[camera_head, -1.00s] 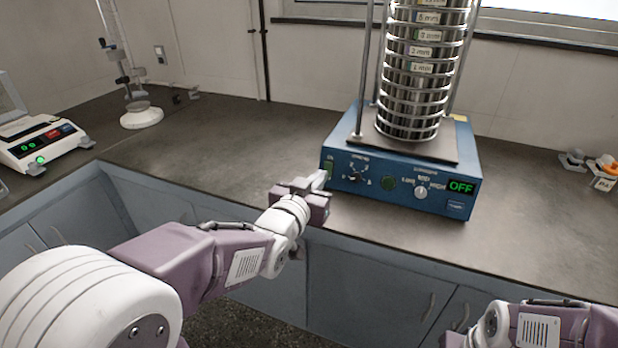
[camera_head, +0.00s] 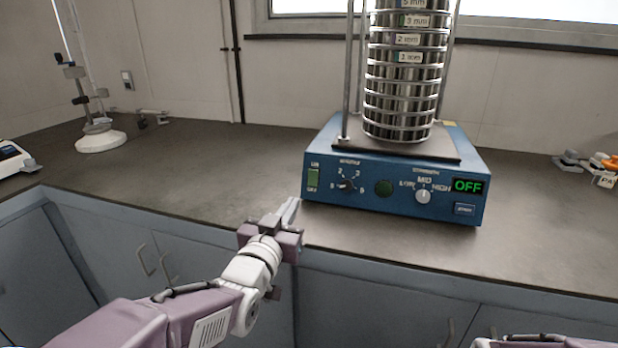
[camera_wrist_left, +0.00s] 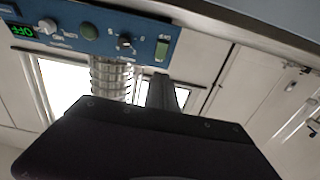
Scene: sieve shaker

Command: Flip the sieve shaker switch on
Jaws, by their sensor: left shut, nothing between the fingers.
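The sieve shaker (camera_head: 330,208) is a blue box on the bench, with a stack of metal sieves (camera_head: 400,85) on top. Its green switch (camera_head: 313,178) is at the left end of the front panel, and its display (camera_head: 467,186) reads OFF. The switch also shows in the left wrist view (camera_wrist_left: 162,50), where the panel appears upside down. My left gripper (camera_head: 291,208) is shut and empty. It is in front of and below the switch, apart from it. The right gripper is out of view; only a bit of my right arm shows at the bottom right.
The dark bench top (camera_head: 210,165) is clear left of the shaker. A stand with a white base (camera_head: 100,140) and a white scale (camera_head: 14,160) are at the left. Small items (camera_head: 600,165) lie at the right. Grey cabinets are below.

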